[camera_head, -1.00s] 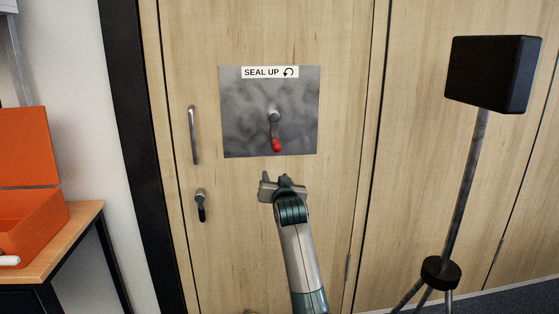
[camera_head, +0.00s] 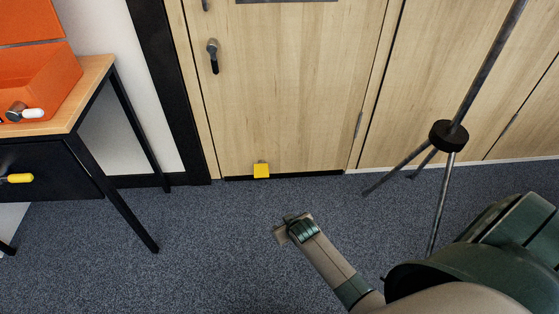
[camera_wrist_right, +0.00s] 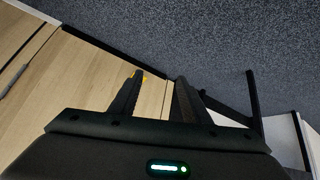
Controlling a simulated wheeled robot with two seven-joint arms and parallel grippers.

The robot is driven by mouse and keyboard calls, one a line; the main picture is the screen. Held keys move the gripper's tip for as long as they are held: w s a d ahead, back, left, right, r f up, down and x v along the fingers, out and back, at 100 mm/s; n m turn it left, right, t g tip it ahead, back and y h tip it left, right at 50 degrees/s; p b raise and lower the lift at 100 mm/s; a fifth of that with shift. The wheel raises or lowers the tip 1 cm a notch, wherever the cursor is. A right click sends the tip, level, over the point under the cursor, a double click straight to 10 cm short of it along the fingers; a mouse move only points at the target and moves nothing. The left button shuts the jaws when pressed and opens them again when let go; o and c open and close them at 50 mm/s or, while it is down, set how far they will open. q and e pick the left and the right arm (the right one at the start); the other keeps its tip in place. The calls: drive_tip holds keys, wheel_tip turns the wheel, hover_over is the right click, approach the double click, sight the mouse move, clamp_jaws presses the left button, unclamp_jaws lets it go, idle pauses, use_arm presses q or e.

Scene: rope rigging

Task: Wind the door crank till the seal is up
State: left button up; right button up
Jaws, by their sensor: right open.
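The door (camera_head: 290,100) is shut, and its lower part fills the upper middle of the head view. Only the bottom edge of the grey crank plate shows at the top; the crank is out of view. A dark strip (camera_head: 310,175) runs along the door's foot; I cannot tell whether it is the seal or a gap. A small yellow block (camera_head: 261,171) sits at the door's foot, and a bit of yellow shows beyond a finger in the wrist view (camera_wrist_right: 143,76). My right gripper (camera_head: 279,231) is open and empty, in front of the door. My left gripper is out of view.
A wooden-topped table (camera_head: 85,90) with an orange case (camera_head: 45,85) stands at the left. A black tripod stand (camera_head: 449,136) is at the right. A lever handle (camera_head: 213,57) is on the door. Carpet (camera_head: 220,250) is clear between.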

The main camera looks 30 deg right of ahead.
drive_tip(key=s+a+f+g, duration=0.1)
drive_tip(key=s+f, duration=0.3)
drive_tip(key=s, duration=0.5)
drive_tip(key=s+a+f+n+g+y, duration=0.1)
drive_tip(key=s+a+f, duration=0.3)
drive_tip(key=s, duration=0.6)
drive_tip(key=s+a+f+n+g, duration=0.1)
drive_tip(key=s+a+f+g, duration=0.1)
drive_tip(key=s+f, duration=0.4)
drive_tip(key=s+a, duration=0.1)
drive_tip(key=s, duration=0.3)
drive_tip(key=shift+a+f+g+y, duration=0.15)
drive_tip(key=shift+f+g+y, duration=0.15)
drive_tip(key=shift+g, duration=0.1)
drive_tip(key=c, duration=0.3)
